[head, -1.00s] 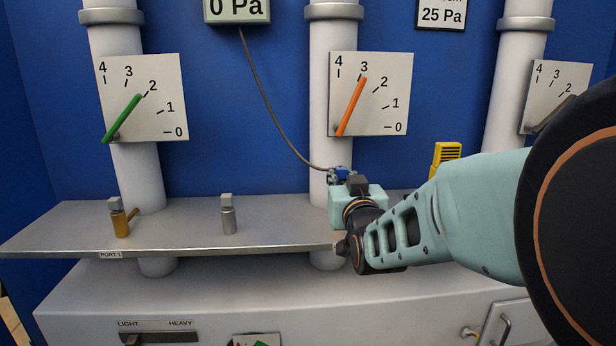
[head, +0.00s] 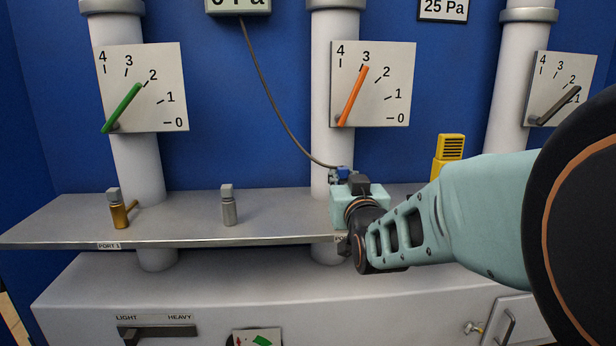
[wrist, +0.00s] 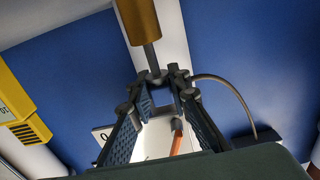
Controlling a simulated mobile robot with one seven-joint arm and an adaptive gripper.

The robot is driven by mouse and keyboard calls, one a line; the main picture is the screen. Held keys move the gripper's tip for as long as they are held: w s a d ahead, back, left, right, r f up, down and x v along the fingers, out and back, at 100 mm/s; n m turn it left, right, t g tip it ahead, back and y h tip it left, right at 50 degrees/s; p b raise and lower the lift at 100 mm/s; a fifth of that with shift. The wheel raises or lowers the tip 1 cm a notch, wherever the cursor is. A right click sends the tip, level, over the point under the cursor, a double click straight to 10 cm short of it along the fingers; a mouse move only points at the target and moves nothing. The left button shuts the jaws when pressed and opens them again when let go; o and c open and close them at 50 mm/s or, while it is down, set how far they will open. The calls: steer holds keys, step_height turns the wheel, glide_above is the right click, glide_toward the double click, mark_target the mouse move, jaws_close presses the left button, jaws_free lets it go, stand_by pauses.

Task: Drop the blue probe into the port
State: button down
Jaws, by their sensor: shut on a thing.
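The blue probe (head: 341,174) is at the fingertips of my gripper (head: 347,183), in front of the middle pipe in the head view. A thin cable runs from it up to the pressure display. In the wrist view my gripper (wrist: 162,82) is shut, with a narrow grey stem (wrist: 155,62) between the fingertips. A brass cylinder (wrist: 140,20), seemingly the port, lines up with this stem. I cannot tell whether the stem is inside it or just above it. My gripper hides this spot in the head view.
A metal shelf (head: 180,220) runs along the front. On it stand a brass port (head: 119,211) above a PORT 1 label and a grey fitting (head: 228,207). A yellow device (head: 449,152) stands behind my arm. Dials hang on the pipes.

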mark_target(343, 167)
steer(key=shift+f+b, duration=1.75)
steer(key=shift+b, duration=0.25)
steer(key=c, duration=1.7)
jaws_free()
steer(key=shift+c, duration=0.2)
steer(key=shift+r, duration=0.1)
step_height(343, 167, up, 6)
steer(key=p, duration=0.7)
steer(key=shift+r+p, duration=0.2)
steer(key=shift+p, duration=1.2)
steer(key=shift+p, duration=0.55)
